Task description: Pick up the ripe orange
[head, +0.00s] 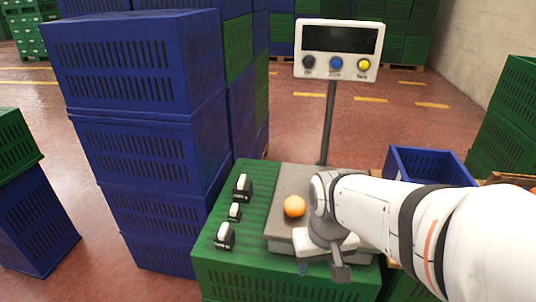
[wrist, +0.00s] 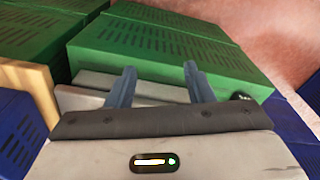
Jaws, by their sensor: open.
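The ripe orange (head: 294,206) is a bright orange ball. It rests on the grey scale plate (head: 288,181) in the head view, just left of my wrist. My gripper (wrist: 158,80) is open, with two blue-grey fingers well apart and nothing between them. In the head view my gripper hangs over the front part of the scale, in front and to the right of the orange, apart from it. My arm mostly hides the fingers there. The orange does not show in the wrist view.
The scale sits on a green crate (head: 240,270) with several small black-and-white objects (head: 242,187) on its left. A display (head: 338,42) stands on a pole behind. Blue crates (head: 150,160) are stacked high at left. An open blue crate (head: 430,153) is behind my arm.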

